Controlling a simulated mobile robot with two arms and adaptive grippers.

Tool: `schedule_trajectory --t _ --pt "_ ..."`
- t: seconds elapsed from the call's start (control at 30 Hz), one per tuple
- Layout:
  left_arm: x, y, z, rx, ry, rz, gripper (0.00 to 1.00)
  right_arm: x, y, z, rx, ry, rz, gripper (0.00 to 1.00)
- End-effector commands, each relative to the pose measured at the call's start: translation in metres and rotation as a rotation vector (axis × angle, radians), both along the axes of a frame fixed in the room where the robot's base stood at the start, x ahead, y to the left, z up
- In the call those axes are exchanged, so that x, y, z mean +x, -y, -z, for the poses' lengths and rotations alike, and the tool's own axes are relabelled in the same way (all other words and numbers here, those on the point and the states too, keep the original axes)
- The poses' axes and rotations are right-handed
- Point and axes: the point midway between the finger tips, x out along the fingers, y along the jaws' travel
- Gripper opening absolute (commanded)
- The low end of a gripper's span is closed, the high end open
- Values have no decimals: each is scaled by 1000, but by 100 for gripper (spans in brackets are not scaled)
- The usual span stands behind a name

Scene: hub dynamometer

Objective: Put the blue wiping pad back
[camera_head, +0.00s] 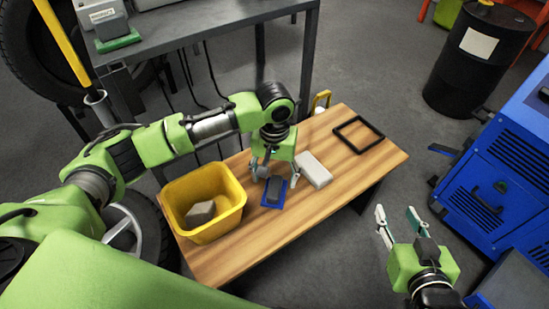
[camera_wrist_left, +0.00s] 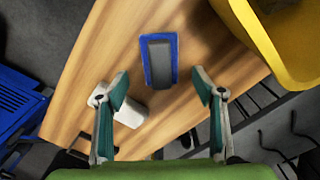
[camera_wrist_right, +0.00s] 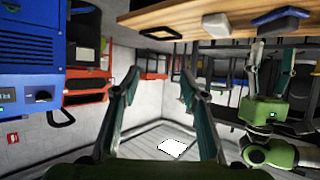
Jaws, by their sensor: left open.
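The blue wiping pad (camera_head: 275,191) lies on the wooden table (camera_head: 240,262), with a dark grey block-like part on top of it. It also shows in the left wrist view (camera_wrist_left: 160,60), ahead of the fingertips. My left gripper (camera_head: 270,170) is above the table at the pad; in its wrist view (camera_wrist_left: 160,90) the fingers are spread with nothing between them. My right gripper (camera_head: 397,212) is open and empty, off the right side of the table. A black square frame (camera_head: 358,134) lies flat and empty at the table's right end.
A yellow bin (camera_head: 205,200) holding a grey block (camera_head: 200,213) stands left of the pad. A white block (camera_head: 314,170) lies close to the pad's right. A blue cabinet (camera_head: 500,180) and black drum (camera_head: 478,60) stand right of the table.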

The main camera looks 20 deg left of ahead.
Motion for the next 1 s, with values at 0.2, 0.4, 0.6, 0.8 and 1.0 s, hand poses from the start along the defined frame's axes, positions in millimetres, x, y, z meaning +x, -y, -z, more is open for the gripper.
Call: schedule_trajectory --t 0.2,0.4,0.6,0.8,1.0 --pt "0 1 -27 -1 1 1 62 -34 15 38 -53 -228 17 40" --pt "0 0 -46 -1 1 0 62 -69 27 65 -94 -411 30 40" --pt "0 1 -58 -1 1 0 62 -93 35 79 -117 -524 38 40" --pt "0 1 -61 -1 0 0 62 -100 38 84 -125 -559 41 40" --pt "0 1 -60 -1 0 0 62 -100 38 84 -125 -559 42 40"
